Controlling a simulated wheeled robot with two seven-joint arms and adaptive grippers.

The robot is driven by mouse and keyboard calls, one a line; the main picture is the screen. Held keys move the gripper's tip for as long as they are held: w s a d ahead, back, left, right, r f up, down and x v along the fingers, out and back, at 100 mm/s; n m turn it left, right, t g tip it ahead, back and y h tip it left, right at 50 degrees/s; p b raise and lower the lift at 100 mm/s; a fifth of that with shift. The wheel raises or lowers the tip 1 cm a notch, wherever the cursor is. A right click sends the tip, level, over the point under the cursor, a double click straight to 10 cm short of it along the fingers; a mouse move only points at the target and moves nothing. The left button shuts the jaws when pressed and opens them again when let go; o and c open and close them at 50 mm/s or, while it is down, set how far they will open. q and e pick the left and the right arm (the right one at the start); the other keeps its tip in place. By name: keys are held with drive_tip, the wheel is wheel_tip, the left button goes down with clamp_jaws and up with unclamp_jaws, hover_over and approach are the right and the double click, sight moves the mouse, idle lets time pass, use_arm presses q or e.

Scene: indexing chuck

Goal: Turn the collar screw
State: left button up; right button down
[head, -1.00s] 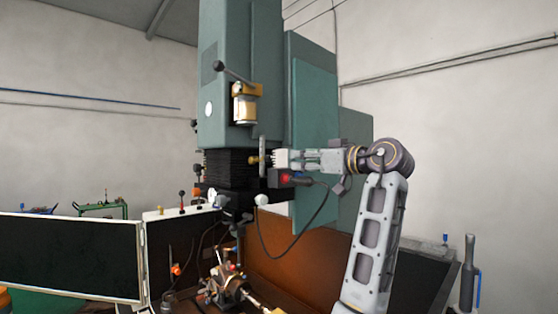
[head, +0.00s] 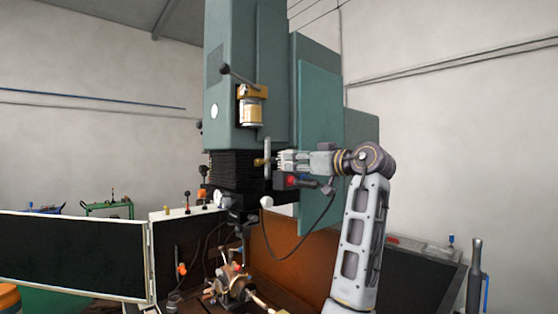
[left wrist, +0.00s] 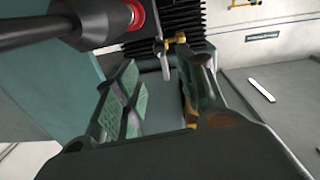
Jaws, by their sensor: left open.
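A small brass-coloured screw (head: 258,162) sits on the front of the machine head, with an upright silver bar (head: 267,146) beside it. In the left wrist view, the brass piece (left wrist: 180,38) and the silver bar (left wrist: 165,62) lie beyond and between the fingertips. I cannot tell which part is the collar screw. My left gripper (head: 279,162) points left at the bar from close by. In the left wrist view it (left wrist: 160,66) has its fingers spread on both sides, with nothing held. I cannot tell whether a finger touches the bar. My right gripper is not in view.
The tall green machine column (head: 318,120) stands right behind my gripper. A black box with a red switch (head: 291,181) and hanging cable is just below it. Black bellows (head: 232,170) are to the left. A chuck (head: 232,287) stands low below. An oil cup (head: 252,108) is above.

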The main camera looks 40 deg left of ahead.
sight(276, 160)
use_arm(q)
drive_tip(key=a, duration=0.2)
drive_tip(key=a+p, duration=0.1)
drive_tip(key=a, duration=0.1)
drive_tip(key=w+a, duration=0.1)
drive_tip(key=a, duration=0.1)
drive_tip(key=shift+a, duration=0.35)
drive_tip(key=shift+w+a+p, duration=0.1)
drive_tip(key=shift+a+p, duration=0.25)
drive_tip(key=shift+a, duration=0.7)
drive_tip(key=c, duration=0.8)
clamp_jaws()
